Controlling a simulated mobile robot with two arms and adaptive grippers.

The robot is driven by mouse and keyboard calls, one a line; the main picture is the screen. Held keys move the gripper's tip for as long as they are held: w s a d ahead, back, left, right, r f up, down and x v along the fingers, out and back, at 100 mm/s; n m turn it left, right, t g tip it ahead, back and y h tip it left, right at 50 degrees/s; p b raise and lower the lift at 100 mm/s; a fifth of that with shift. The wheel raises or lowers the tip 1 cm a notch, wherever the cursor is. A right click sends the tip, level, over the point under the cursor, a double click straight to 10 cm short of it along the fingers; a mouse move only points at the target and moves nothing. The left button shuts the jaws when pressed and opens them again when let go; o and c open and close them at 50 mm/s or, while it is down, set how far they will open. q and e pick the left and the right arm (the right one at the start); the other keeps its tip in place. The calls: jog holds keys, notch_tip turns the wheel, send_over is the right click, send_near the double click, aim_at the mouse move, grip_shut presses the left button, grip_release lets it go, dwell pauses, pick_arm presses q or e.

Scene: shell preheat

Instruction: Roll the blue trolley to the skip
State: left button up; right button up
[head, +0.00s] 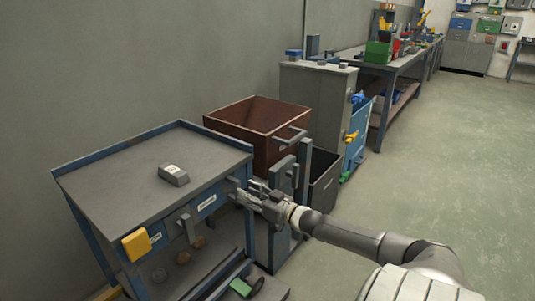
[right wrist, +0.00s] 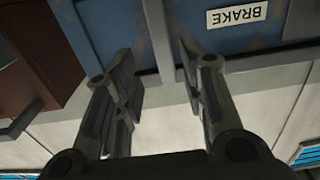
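A blue-framed trolley (head: 150,172) with a grey top stands at the left in the head view. Its blue front rail carries white labels; one reads BRAKE in the right wrist view (right wrist: 237,15). A brown open bin with a grey handle, seemingly the skip (head: 258,118), stands just beyond the trolley's far right corner. Part of a brown thing shows at the left of the right wrist view (right wrist: 30,65). My right gripper (head: 252,190) is beside the trolley's right front corner. Its fingers (right wrist: 158,95) are apart, with nothing visibly gripped. My left gripper is out of view.
A small grey labelled block (head: 173,175) lies on the trolley top. A yellow part (head: 136,244) is at its near corner. A grey post (head: 304,170) and a dark bin (head: 324,178) stand near my right gripper. Open floor (head: 440,170) lies to the right.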

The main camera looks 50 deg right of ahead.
jog(key=s, duration=0.7)
jog(key=shift+d, duration=0.2)
jog(key=shift+s, duration=0.1)
dwell(0.9)
